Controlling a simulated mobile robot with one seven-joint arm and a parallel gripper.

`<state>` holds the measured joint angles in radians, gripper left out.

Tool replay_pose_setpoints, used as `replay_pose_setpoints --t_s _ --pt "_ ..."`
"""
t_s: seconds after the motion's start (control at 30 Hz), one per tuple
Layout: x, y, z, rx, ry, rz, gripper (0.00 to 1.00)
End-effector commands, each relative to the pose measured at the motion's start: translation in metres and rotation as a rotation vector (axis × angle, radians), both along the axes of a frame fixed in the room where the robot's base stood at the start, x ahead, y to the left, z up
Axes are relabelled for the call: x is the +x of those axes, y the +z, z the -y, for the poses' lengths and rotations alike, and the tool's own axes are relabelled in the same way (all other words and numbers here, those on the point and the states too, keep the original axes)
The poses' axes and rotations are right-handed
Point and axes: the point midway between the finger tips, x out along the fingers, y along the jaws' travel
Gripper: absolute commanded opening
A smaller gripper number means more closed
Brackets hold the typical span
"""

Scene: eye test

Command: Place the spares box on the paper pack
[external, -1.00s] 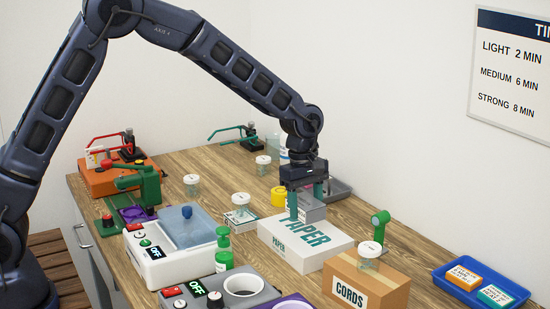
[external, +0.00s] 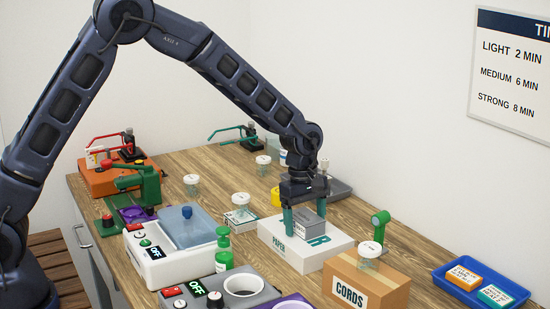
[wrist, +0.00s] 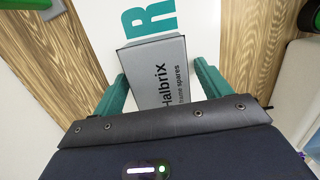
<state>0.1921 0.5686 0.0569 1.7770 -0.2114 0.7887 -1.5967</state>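The grey spares box (external: 303,225), marked "Halbrix", rests flat on the white paper pack (external: 336,243), covering part of its large green lettering. In the wrist view the box (wrist: 152,72) lies between my two teal fingers, with the white pack top (wrist: 92,30) around it. My gripper (external: 304,221) is down around the box and open. In the wrist view a strip of white shows between the box and the right finger of my gripper (wrist: 161,72). The box's lower end is hidden by my gripper body.
A cardboard CORDS box (external: 365,285) with a jar (external: 369,256) on top stands in front right of the pack. A green soap bottle (external: 223,250) and a white machine (external: 170,265) stand at left. A grey tray (external: 341,189) lies behind. A blue tray (external: 510,296) is far right.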

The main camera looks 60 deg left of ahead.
Motion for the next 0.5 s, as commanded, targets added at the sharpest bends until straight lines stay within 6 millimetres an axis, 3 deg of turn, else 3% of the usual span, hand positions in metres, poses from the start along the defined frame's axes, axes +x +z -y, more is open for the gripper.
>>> replay_pose_setpoints --t_s 0.27,0.5 --pt "0.0 0.011 -0.001 0.0 0.0 0.002 0.76" --pt "0.001 0.054 -0.006 0.0 -0.001 0.004 0.76"
